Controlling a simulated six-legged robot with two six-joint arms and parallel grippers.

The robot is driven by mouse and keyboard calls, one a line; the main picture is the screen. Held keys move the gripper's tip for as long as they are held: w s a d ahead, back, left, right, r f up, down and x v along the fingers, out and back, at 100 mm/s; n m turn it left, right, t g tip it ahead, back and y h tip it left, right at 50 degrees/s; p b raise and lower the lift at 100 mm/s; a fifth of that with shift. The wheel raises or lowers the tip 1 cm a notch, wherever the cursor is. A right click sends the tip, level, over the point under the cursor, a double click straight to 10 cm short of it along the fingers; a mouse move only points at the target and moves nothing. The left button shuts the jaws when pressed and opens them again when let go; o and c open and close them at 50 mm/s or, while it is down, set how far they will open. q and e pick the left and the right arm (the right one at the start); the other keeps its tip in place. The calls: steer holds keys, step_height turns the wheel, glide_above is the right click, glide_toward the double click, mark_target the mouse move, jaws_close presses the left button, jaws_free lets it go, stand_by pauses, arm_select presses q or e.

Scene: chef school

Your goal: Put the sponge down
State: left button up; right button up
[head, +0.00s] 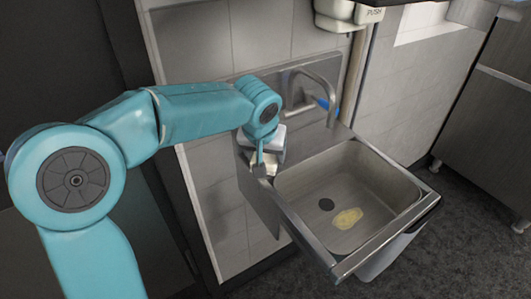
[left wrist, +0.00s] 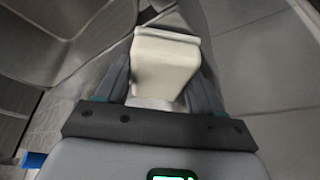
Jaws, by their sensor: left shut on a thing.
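My right gripper is not in view.
A curved metal faucet (head: 312,75) stands behind the basin, with a blue part (head: 325,103) near it. A cream dispenser (head: 345,14) hangs on the tiled wall above. The rest of the basin floor is clear. A steel cabinet (head: 490,95) stands at the right.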

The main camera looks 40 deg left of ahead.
arm_select(q)
steer(key=o, duration=0.9)
steer(key=shift+w+f, duration=0.1)
steer(key=shift+f, duration=0.1)
steer(key=shift+o, duration=0.2)
steer(key=shift+r, duration=0.65)
steer(key=p+v, duration=0.2)
steer(key=v, duration=0.9)
steer(key=shift+s, duration=0.25)
